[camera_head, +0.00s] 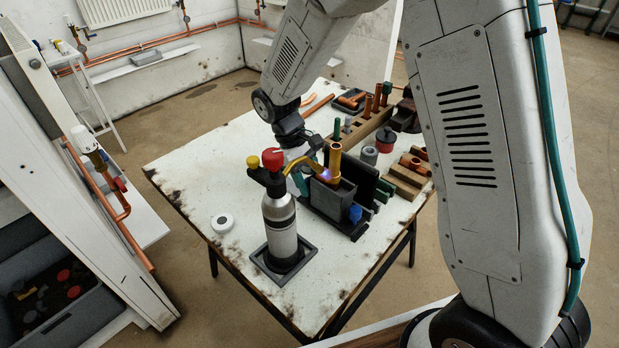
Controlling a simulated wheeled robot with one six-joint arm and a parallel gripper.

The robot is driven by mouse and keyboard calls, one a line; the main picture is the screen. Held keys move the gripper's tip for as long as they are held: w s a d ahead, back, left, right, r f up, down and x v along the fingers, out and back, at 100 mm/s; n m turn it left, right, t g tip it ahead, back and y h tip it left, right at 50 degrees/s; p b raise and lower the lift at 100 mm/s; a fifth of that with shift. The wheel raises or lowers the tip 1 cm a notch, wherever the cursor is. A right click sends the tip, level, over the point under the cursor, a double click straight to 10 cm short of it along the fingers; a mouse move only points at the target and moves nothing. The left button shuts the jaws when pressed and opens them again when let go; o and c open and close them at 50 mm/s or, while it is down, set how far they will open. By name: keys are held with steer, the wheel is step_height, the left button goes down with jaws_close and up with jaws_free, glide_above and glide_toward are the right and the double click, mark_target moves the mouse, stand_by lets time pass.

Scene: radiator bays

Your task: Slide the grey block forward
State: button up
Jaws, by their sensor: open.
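A grey block (331,196) sits on the worktable, right of the gas torch in the picture. An upright copper pipe (335,160) stands at it; I cannot tell whether it is in the block or behind it. The gas torch (280,222), a grey bottle with a red knob and curved brass nozzle, stands on a dark square base. A small blue-violet flame shows at the nozzle tip, close to the block and pipe. My gripper (304,153) is open, above and behind the torch head. Its fingertips are partly hidden by the torch, and I see nothing held.
A dark upright plate (363,180) and a blue piece (355,213) stand right of the block. Wooden blocks (405,182) and a wooden rack (366,126) with copper fittings lie farther right and back. A white round item (222,223) lies left. The table's front left is mostly clear.

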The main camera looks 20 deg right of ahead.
steer(key=v, duration=0.7)
steer(key=shift+a+r, duration=0.15)
steer(key=shift+r, duration=0.2)
steer(key=shift+w, duration=0.1)
steer(key=s+d+r+m+t+y, duration=0.1)
steer(key=s+d+r+m, duration=0.1)
steer(key=s+d+r, duration=0.35)
steer(key=s+d+r+m+t+y, duration=0.1)
steer(key=s+d+r+m, duration=0.15)
steer(key=s+r, duration=0.45)
steer(key=s+d+r+m+t, duration=0.1)
steer(key=s+d, duration=0.1)
steer(key=s, duration=0.6)
steer(key=s+d+r+m+t+y, duration=0.1)
steer(key=s+d+m, duration=0.1)
steer(key=s, duration=0.6)
steer(key=shift+d+t, duration=0.3)
